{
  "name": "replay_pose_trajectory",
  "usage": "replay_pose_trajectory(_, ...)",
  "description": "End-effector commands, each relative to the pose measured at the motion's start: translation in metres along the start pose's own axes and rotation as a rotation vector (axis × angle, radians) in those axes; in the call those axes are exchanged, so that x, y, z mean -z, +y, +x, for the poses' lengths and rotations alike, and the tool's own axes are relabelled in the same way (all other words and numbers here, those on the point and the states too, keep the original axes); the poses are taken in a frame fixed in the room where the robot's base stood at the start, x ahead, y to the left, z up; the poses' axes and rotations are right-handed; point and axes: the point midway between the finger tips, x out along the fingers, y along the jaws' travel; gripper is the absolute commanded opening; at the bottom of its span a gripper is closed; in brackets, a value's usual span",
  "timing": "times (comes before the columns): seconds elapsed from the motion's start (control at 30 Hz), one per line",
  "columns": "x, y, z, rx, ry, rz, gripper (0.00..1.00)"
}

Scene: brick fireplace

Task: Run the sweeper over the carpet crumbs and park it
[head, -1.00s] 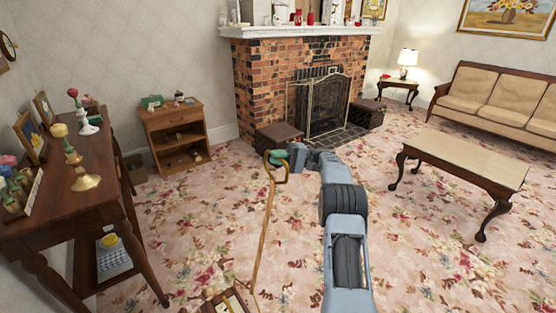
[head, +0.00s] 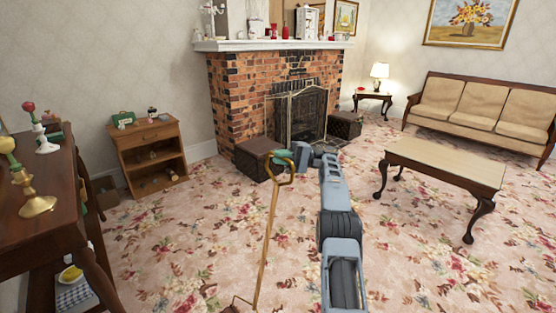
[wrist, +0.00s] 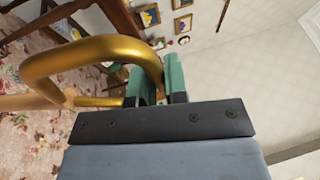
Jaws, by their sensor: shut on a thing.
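The sweeper has a long wooden handle (head: 267,240) with a looped grip (head: 289,175) at its top. My gripper (head: 286,156), with green fingertips, is shut on that loop in the middle of the head view. In the wrist view the gold-brown loop (wrist: 90,47) passes between the green fingers (wrist: 158,84). The handle slants down to the bottom edge, where only a bit of the sweeper head (head: 232,308) shows. The flowered carpet (head: 200,250) covers the floor. I cannot tell crumbs from its pattern.
A dark wooden table (head: 45,215) with candlesticks stands close on the left. A small shelf cabinet (head: 150,137) and a brown box (head: 258,157) stand by the brick fireplace (head: 235,100). A coffee table (head: 445,165) stands on the right. The carpet between is open.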

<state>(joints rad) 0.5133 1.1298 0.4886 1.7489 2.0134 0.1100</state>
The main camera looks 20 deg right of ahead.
Motion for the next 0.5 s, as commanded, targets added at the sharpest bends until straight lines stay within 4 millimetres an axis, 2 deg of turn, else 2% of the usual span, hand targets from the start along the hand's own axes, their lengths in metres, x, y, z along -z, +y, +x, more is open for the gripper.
replay_pose_trajectory(0.1,0.0010,-0.0012,-0.0016,0.001,0.011,-0.001,0.00)
replay_pose_trajectory(0.13,0.0010,-0.0013,-0.0018,0.001,0.011,-0.001,0.16)
replay_pose_trajectory(0.37,0.0005,-0.0011,-0.0016,0.001,0.009,-0.001,0.37)
replay_pose_trajectory(0.5,0.0004,-0.0009,-0.0011,0.001,0.007,-0.001,0.37)
